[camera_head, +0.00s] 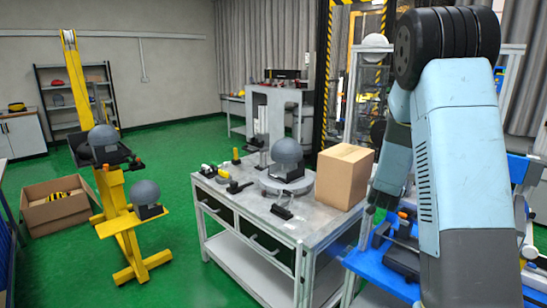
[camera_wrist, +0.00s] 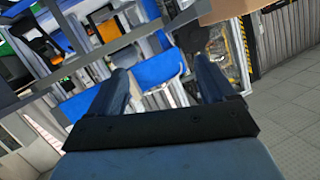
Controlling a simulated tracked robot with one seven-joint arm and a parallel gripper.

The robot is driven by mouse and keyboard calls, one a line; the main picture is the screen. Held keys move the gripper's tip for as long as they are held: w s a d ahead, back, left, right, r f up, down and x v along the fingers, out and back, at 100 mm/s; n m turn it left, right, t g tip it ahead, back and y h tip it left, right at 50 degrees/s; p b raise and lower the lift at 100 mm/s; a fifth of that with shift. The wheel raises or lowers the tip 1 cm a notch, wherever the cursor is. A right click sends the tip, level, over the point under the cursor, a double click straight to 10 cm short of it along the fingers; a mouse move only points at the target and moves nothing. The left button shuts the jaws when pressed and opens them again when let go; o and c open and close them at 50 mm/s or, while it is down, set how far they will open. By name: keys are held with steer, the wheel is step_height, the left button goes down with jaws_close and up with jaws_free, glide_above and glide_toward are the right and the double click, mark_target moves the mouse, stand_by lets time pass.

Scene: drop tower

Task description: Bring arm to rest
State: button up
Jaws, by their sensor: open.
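My gripper (camera_wrist: 163,70) shows in the wrist view with its two fingers spread apart and nothing between them. In the head view my arm stands on the right, bent at a high black joint, with a light blue link in front. A farther light blue link hangs down behind it, just right of the cardboard box (camera_head: 343,177). The fingers cannot be made out clearly in the head view, and I cannot tell the gap between them and the box.
A grey workbench (camera_head: 298,226) carries the box, a dark dome on a round stand (camera_head: 287,160) and small tools. A blue surface (camera_head: 380,272) lies beside my arm. A yellow stand (camera_head: 118,196) and an open carton (camera_head: 52,212) are left. Green floor between is clear.

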steer(key=s+a+r+n+g+y, duration=0.3)
steer(key=s+a+r+n+y, duration=0.3)
steer(key=s+a+r, duration=0.9)
steer(key=s+a+n+g, duration=0.1)
steer(key=s+g, duration=0.1)
steer(key=s, duration=1.1)
steer(key=s+a+r+n+g+y, duration=0.1)
steer(key=s+n+g, duration=0.1)
steer(key=s, duration=1.2)
steer(key=shift+a+r, duration=0.15)
steer(key=shift+a, duration=0.15)
